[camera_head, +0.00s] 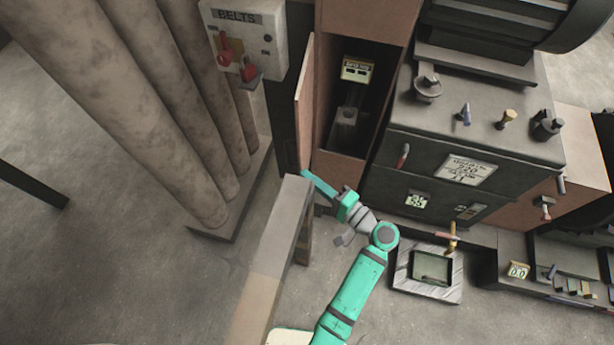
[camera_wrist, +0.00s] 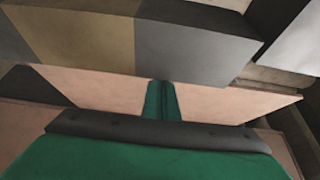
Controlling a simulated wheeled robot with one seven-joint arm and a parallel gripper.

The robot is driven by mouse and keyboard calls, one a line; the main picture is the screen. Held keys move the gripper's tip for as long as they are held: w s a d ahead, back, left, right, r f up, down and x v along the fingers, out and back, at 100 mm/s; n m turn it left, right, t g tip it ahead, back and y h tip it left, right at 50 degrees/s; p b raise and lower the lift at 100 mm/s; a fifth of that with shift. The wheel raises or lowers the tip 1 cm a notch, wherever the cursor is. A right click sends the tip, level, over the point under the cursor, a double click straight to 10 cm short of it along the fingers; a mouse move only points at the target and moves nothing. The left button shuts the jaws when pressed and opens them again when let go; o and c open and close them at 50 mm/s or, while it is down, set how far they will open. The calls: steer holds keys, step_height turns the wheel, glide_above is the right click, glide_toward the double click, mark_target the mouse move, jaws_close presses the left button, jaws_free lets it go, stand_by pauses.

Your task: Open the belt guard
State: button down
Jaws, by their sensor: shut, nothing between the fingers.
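The belt guard appears to be the brown housing in the middle of the head view. Its hinged door panel (camera_head: 304,100) stands swung out at the left, seen nearly edge-on. The housing's dark interior (camera_head: 352,100) shows, with a small yellow-labelled part inside. My green gripper (camera_head: 306,174) is at the lower end of the door panel, its fingers together and empty. In the wrist view, the closed fingers (camera_wrist: 161,88) are in front of a pinkish-brown panel (camera_wrist: 220,102). I cannot tell whether they touch it.
A grey and tan bar (camera_head: 275,230) stands close to the left of my gripper and crosses the top of the wrist view (camera_wrist: 190,45). The BELTS switch box (camera_head: 240,40) and thick pipes (camera_head: 130,100) are left. A dark machine block (camera_head: 470,140) stands right.

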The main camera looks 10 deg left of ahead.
steer(key=shift+a, duration=0.2)
stand_by(0.3)
steer(key=v, duration=1.3)
steer(key=shift+s, duration=0.15)
